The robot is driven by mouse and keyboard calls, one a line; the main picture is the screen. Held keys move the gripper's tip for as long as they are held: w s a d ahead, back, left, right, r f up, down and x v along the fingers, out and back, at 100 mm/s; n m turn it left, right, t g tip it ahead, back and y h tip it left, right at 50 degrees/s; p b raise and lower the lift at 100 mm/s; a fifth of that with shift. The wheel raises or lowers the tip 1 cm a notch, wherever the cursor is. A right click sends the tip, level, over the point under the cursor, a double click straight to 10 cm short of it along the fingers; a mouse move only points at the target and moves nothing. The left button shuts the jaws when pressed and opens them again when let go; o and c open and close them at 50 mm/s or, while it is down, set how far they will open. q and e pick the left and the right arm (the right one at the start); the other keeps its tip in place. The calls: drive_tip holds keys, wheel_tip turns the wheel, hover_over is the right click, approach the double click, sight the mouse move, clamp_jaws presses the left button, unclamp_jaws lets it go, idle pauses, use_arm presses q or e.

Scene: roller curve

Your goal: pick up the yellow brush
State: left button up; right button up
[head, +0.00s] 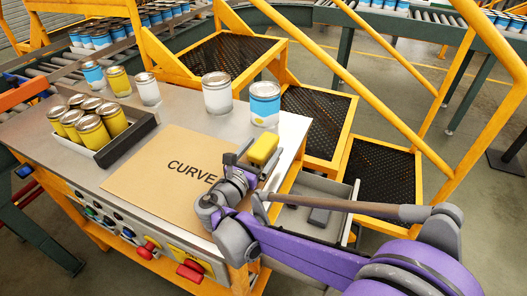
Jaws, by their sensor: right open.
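The yellow brush (263,149) shows as a yellow block at the right front part of the metal table (40,132), just right of the brown sheet marked CURVE. My right gripper (250,161) is open right at the brush, its fingers beside the yellow block. I cannot tell whether they touch it. The gripper and its wrist hide part of the brush's near side. My left gripper is not in view.
A white can (217,95) and a blue-and-white can (265,106) stand behind the brush. A tray (135,146) of yellow cans stands at left. The brown sheet (150,180) is mostly clear. An open drawer (350,200) and yellow-railed steps (318,118) lie to the right.

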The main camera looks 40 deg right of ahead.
drive_tip(key=shift+w+d, duration=0.2)
drive_tip(key=shift+d, duration=0.3)
drive_tip(key=c, duration=1.5)
